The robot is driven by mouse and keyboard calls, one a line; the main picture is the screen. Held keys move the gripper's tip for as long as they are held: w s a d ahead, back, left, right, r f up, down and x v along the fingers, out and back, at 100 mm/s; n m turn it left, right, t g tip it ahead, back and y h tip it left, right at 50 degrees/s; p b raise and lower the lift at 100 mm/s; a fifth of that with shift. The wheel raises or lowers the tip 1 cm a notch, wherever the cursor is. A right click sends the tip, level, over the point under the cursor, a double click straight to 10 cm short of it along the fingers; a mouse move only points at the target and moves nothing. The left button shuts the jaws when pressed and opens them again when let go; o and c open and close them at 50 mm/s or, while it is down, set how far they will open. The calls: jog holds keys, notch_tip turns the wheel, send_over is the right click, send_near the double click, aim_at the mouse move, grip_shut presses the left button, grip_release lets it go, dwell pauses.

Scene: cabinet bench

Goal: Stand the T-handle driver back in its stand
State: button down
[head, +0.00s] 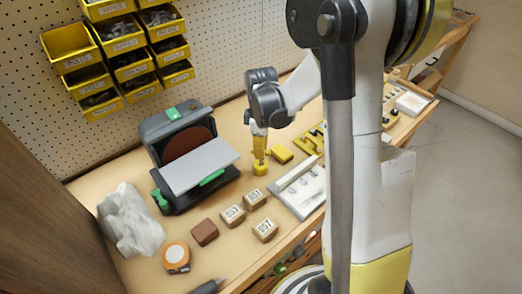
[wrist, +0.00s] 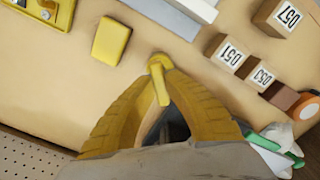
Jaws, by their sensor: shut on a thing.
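My gripper (head: 260,157) points down over the bench, and its yellow fingers close together in the wrist view (wrist: 162,72). They are shut on a slim yellow bar (wrist: 160,88), which looks like the handle of the T-handle driver. Directly below the fingertips is a small round yellow piece (head: 260,169), apparently the stand; its edge also shows past the fingertips in the wrist view (wrist: 157,60). The driver's shaft is hidden, so I cannot tell whether it is inside the stand or above it.
A yellow block (head: 281,154) lies close beside the gripper. Numbered wooden blocks (head: 254,198), a brown block (head: 204,232) and an orange-white roll (head: 176,257) lie nearer the front. A disc sander (head: 186,140) stands left. A grey-white tray (head: 299,188) lies to the right.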

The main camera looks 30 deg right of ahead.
jog(key=shift+f+b, duration=1)
jog(key=shift+f, duration=0.05)
dwell(0.7)
jog(key=c, duration=1.2)
grip_release()
jog(key=shift+o, duration=0.2)
jog(key=shift+r+p, duration=2.55)
jog(key=shift+r, duration=1)
